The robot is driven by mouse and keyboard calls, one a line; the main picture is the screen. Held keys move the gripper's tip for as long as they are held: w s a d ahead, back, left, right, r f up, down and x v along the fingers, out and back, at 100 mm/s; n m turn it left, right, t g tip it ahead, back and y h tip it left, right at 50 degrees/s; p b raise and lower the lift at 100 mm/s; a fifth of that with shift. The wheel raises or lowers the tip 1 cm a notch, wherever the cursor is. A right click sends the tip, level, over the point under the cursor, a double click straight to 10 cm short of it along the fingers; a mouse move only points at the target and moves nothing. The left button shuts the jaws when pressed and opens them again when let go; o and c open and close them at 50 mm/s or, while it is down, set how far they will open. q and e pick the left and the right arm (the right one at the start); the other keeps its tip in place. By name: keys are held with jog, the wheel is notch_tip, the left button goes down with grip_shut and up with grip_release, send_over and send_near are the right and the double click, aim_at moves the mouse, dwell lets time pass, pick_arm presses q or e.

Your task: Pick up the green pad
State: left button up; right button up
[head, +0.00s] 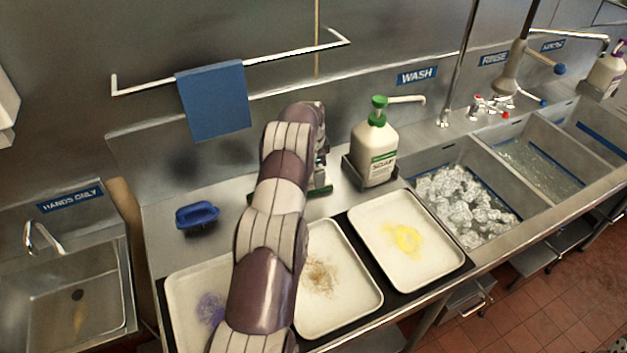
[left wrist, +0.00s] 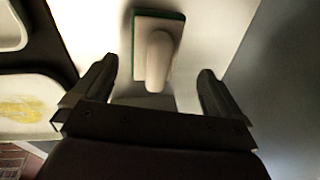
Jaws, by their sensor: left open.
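The green pad (head: 320,192) lies on the steel counter behind the trays. In the head view my left arm hides most of it, and only a green edge shows. In the left wrist view the pad (left wrist: 138,50) has a green rim under a pale body with a rounded pale handle (left wrist: 158,62). My left gripper (head: 321,170) is open, with one finger on each side of the handle in the wrist view. The fingers appear apart from it; the exact distance is unclear. My right gripper is not in view.
A soap bottle (head: 376,150) with a green pump stands right of the pad. A blue pad (head: 197,215) sits to the left. Stained trays stand in front, one with a yellow smear (head: 404,239). A blue towel (head: 214,100) hangs on a rail behind. Sinks lie right.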

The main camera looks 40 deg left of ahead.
aim_at(312, 190)
pick_arm(q)
jog(key=f, duration=0.1)
jog(key=f+p, duration=0.1)
jog(key=f, duration=0.1)
jog(key=shift+w+d+f, duration=0.1)
jog(key=shift+d+f, duration=0.2)
jog(key=shift+f, duration=0.05)
jog(key=shift+w+a+f, duration=0.1)
jog(key=shift+f, duration=0.2)
jog(key=shift+r, duration=0.1)
jog(key=c, duration=1.1)
